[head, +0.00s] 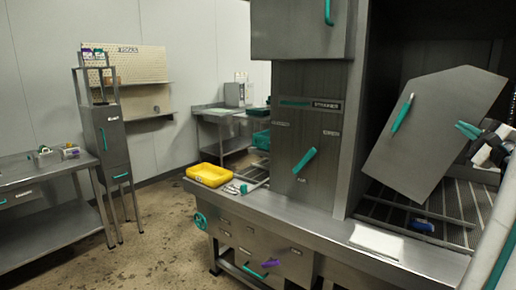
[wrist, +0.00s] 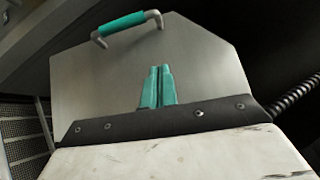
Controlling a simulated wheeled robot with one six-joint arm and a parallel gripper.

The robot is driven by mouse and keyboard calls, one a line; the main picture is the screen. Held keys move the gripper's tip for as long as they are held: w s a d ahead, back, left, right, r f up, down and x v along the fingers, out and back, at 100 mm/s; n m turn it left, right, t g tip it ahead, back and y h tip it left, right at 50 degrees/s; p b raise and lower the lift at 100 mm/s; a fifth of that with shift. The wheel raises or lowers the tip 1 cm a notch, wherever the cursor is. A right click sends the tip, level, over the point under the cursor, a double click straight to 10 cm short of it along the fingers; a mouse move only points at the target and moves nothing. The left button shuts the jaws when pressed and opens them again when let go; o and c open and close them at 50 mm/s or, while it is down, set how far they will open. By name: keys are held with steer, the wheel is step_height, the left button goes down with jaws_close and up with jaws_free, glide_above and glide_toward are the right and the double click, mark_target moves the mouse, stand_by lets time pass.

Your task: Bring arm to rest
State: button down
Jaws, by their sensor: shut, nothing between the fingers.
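My gripper (head: 468,130) is at the right of the head view, with its teal fingers together and nothing between them. In the wrist view the teal fingertips (wrist: 157,86) point at a grey metal panel with cut corners. This panel (head: 432,135) hangs tilted in the open chamber, and its teal handle (head: 402,112) is to the left of my fingers. In the wrist view the panel (wrist: 215,75) fills the middle, with the handle (wrist: 125,25) above the fingers. I cannot tell whether the fingers touch the panel.
The steel chamber has a grated floor (head: 455,228) with a blue object (head: 424,226) on it. A yellow tray (head: 208,174) stands on the counter. A teal-handled cabinet front (head: 310,130) is left of the chamber. A steel table (head: 40,195) stands far left. The floor (head: 150,230) between is open.

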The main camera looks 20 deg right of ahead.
steer(key=w+a+f+n+g+y, duration=0.1)
steer(key=a+f+n+g+y, duration=0.3)
steer(key=a, duration=0.6)
steer(key=w+a+f+n+g+y, duration=0.2)
steer(key=a+f+g+y, duration=0.25)
steer(key=a, duration=0.55)
steer(key=w+a+f+n+g+y, duration=0.1)
steer(key=a+f+n+g+y, duration=0.3)
steer(key=a, duration=0.6)
steer(key=s+a+f+n+g+h, duration=0.2)
steer(key=s+a+n, duration=0.4)
steer(key=a, duration=0.4)
steer(key=s+a+f+n+g+h, duration=0.2)
steer(key=s+a+n+g+h, duration=0.2)
steer(key=s+a+n, duration=0.3)
steer(key=shift+s+a+n+h, duration=0.15)
steer(key=shift+a+n+h, duration=0.45)
steer(key=shift+a, duration=1.65)
